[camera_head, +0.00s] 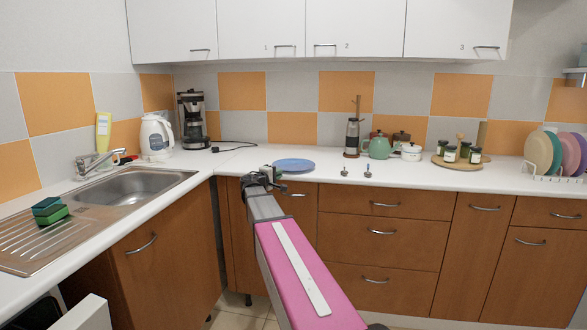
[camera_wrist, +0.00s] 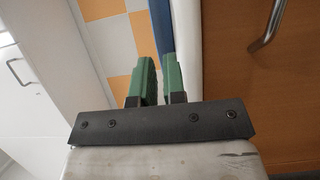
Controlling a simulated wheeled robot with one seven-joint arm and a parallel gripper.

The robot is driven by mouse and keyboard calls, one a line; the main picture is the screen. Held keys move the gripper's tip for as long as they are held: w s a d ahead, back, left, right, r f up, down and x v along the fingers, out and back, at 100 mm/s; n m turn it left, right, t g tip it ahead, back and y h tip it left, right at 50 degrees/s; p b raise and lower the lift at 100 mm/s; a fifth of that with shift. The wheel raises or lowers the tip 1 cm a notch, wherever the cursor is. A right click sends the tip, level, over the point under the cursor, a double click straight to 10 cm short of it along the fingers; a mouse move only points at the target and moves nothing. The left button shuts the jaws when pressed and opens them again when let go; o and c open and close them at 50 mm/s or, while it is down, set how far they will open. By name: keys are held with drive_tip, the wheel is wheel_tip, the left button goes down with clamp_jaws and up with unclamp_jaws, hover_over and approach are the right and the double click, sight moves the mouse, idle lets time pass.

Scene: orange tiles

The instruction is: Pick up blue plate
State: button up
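The blue plate (camera_head: 295,165) lies flat on the white counter near its front edge. My gripper (camera_head: 279,180) is at the counter's front edge, close to the plate's left front side. In the wrist view, the green fingers of my gripper (camera_wrist: 164,60) stand apart with a narrow gap. The blue plate (camera_wrist: 160,22) shows edge-on as a blue strip beyond the fingertips, roughly in line with the gap. I cannot tell whether a fingertip touches it. Part of the plate's near left rim is close to the gripper and hard to make out.
The white counter edge (camera_wrist: 189,35) runs close beside the right finger in the wrist view. Two small metal items (camera_head: 367,171) stand right of the plate. A teapot (camera_head: 378,147) and grinder (camera_head: 352,138) are behind. A rack of coloured plates (camera_head: 541,152) stands far right.

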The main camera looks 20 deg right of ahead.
drive_tip(key=x, duration=0.3)
drive_tip(key=shift+w, duration=0.1)
clamp_jaws()
